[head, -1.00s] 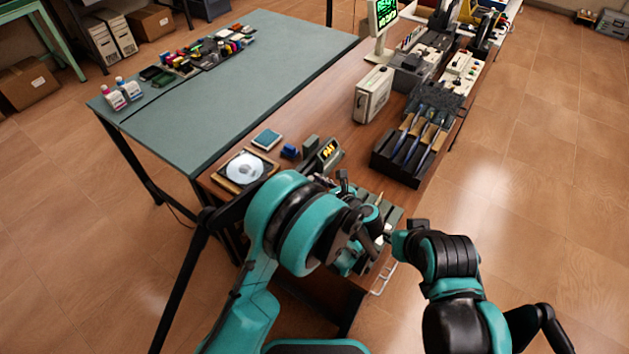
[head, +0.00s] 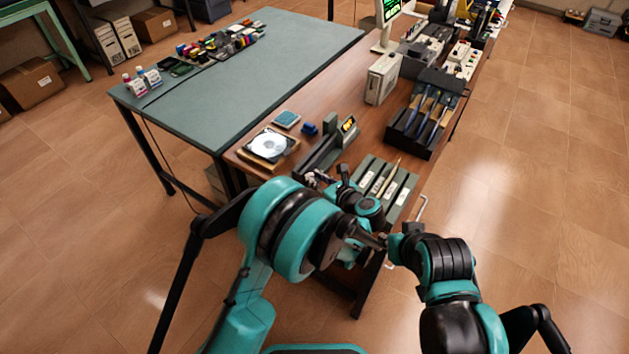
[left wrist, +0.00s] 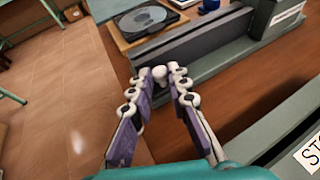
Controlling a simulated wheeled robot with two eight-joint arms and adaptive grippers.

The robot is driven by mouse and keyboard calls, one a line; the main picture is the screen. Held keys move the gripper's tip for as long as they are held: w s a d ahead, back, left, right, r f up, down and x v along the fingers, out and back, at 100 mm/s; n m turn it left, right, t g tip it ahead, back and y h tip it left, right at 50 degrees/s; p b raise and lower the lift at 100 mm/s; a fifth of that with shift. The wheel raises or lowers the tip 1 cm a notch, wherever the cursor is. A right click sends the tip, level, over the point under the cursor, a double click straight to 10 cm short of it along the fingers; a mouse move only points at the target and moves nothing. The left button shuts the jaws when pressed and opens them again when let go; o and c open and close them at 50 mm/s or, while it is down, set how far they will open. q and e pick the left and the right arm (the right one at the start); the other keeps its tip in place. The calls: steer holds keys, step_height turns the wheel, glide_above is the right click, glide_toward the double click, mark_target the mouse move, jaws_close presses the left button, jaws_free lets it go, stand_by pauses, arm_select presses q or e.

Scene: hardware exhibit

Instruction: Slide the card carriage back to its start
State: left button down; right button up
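A long grey-green card device (head: 326,150) lies on the brown table, with a raised block and a small yellow-lit display (head: 348,125) at its far end. In the left wrist view its rail (left wrist: 215,50) runs away to the upper right. A pale round knob (left wrist: 160,74) shows at the rail's near end. My left gripper (left wrist: 161,72) has its two fingertips on either side of this knob, very close to it; whether they press on it is not clear. It shows small in the head view (head: 318,178), partly behind my arm.
A disc drive (head: 268,145) lies left of the device. Slotted green holders (head: 375,185) with labels stand close on its right. A black tray of tools (head: 423,125) and a pale box (head: 382,78) stand farther back. A teal-topped table (head: 235,85) adjoins on the left.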

arm_select(q)
steer(key=shift+s+a, duration=0.2)
steer(key=shift+a, duration=0.05)
steer(key=shift+w+d, duration=0.1)
steer(key=c, duration=1.7)
jaws_free()
step_height(320, 180, up, 10)
steer(key=shift+f, duration=0.1)
